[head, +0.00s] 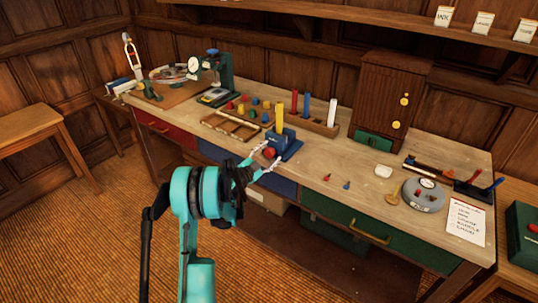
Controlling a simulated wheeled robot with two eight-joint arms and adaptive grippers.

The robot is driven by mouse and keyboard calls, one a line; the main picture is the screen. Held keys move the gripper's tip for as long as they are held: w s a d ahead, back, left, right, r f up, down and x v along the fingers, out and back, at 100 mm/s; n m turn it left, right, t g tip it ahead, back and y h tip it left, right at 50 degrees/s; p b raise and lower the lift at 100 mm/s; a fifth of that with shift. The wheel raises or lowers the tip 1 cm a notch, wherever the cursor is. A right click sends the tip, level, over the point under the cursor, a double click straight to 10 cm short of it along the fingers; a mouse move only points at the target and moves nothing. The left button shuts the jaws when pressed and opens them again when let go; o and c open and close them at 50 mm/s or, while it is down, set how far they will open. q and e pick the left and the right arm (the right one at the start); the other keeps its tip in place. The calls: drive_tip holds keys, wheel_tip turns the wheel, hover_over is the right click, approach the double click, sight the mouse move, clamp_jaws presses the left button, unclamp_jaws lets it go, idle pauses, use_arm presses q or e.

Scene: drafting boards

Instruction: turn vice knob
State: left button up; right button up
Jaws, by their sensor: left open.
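A small blue vice (287,144) stands at the front edge of the wooden workbench, with a yellow block (279,115) upright in its jaws. Its red round knob (269,153) faces the front. My left gripper (266,158) reaches in from the front with its pale fingers spread, one on each side of the knob. I cannot tell whether the fingers touch the knob. My right gripper is not in view.
The workbench (335,163) has coloured drawers below. A wooden tray (232,127), coloured pieces, a green dial stand (222,80), a block rack (318,122) and a brown cabinet (385,98) stand behind. Small screwdriver-like items (346,184) lie right of the vice.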

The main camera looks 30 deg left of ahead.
use_arm(q)
drive_tip(key=c, duration=1.2)
drive_tip(key=shift+f+m+b, duration=0.15)
drive_tip(key=shift+m+b, duration=0.35)
drive_tip(key=shift+m, duration=1.4)
drive_tip(key=o, duration=1.2)
drive_tip(key=shift+s, duration=0.1)
drive_tip(key=s, duration=1.2)
drive_tip(key=shift+a, duration=0.4)
drive_tip(key=shift+w, duration=0.1)
